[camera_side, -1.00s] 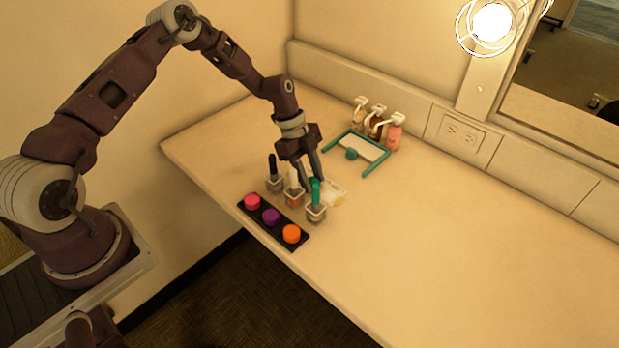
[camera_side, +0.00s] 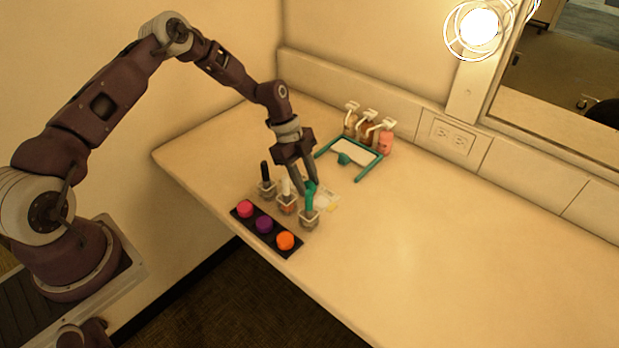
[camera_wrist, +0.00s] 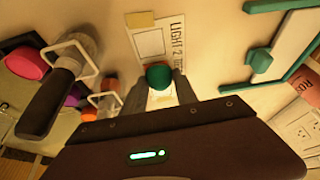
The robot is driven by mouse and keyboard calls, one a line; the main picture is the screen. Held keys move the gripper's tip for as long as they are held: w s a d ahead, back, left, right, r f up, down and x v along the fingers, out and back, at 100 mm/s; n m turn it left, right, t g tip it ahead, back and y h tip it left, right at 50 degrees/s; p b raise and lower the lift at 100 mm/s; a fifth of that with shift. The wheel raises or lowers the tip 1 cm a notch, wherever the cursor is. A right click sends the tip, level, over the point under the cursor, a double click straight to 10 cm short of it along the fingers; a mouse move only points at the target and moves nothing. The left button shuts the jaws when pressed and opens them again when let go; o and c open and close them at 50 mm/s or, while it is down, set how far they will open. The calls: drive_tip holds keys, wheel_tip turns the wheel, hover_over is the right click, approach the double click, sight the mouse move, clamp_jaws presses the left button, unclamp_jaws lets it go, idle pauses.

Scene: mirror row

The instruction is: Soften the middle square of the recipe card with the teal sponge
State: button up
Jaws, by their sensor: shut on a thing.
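My gripper (camera_side: 306,189) is shut on the upright teal handle of the teal sponge (camera_side: 309,201). Its lower end is at a small clear square holder (camera_side: 309,220), and any sponge tip is hidden there. In the wrist view the round teal top (camera_wrist: 158,75) sits between my fingers (camera_wrist: 160,95). The recipe card (camera_side: 328,196) lies flat on the counter just behind my fingers, partly covered by them. In the wrist view the card (camera_wrist: 172,28) shows printed letters, outlined white squares and a yellow patch at one end.
Holders with a black handle (camera_side: 265,169) and a white handle (camera_side: 286,186) stand to the left. A black tray (camera_side: 274,238) of pink, purple and orange pads lies in front. The right counter (camera_side: 450,250) is clear.

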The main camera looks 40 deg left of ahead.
drive_tip(key=shift+s, duration=1.25)
drive_tip(key=shift+w, duration=1.95)
drive_tip(key=shift+s, duration=1.95)
drive_tip(key=shift+r, duration=0.1)
wheel_tip(320, 180, up, 7)
drive_tip(key=shift+w, duration=0.1)
